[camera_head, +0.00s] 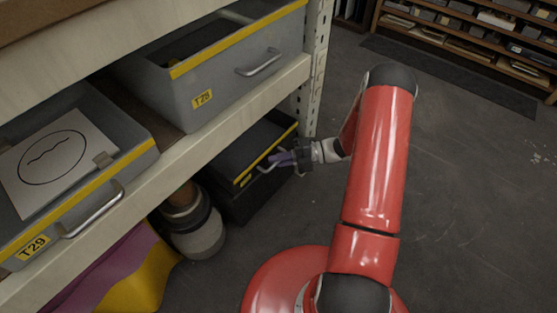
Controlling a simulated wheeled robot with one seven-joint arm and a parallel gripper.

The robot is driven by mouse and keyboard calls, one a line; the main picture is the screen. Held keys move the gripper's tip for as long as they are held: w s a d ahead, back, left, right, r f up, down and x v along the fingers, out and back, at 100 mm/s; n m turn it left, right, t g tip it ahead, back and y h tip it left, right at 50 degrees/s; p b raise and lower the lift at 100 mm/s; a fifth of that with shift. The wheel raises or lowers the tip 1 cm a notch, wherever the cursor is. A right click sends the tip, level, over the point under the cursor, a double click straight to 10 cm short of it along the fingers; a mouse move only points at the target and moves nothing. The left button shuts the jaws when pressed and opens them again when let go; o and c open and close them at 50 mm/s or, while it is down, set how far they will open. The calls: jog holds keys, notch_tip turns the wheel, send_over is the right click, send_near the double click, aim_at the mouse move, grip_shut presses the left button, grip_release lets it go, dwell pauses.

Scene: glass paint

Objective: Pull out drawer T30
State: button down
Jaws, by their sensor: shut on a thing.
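A dark grey drawer (246,148) with a yellow strip along its rim sits low in the shelf, under the drawer marked T28 (202,92). Its small yellow label (245,182) is too small to read, so I cannot confirm that it is T30. My gripper (280,159) is at the front of this low drawer, shut on its light metal handle (265,165). The fingers hide part of the handle. My red arm reaches in from the right.
The drawer marked T29 (32,248) is at left, with a drawing (56,158) on it. A pale canister (195,228) and purple and yellow sheets (125,275) stand below. A perforated shelf post (314,70) rises beside my gripper. The floor at right is clear.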

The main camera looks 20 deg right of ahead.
jog(key=s+d+p, duration=0.5)
jog(key=s+d, duration=0.8)
jog(key=s, duration=0.4)
jog(key=shift+s, duration=0.4)
jog(key=c, duration=1.8)
grip_release()
jog(key=shift+o, duration=0.2)
jog(key=shift+d, duration=0.1)
jog(key=v, duration=0.7)
jog(key=shift+d, duration=0.35)
jog(key=shift+s, duration=0.1)
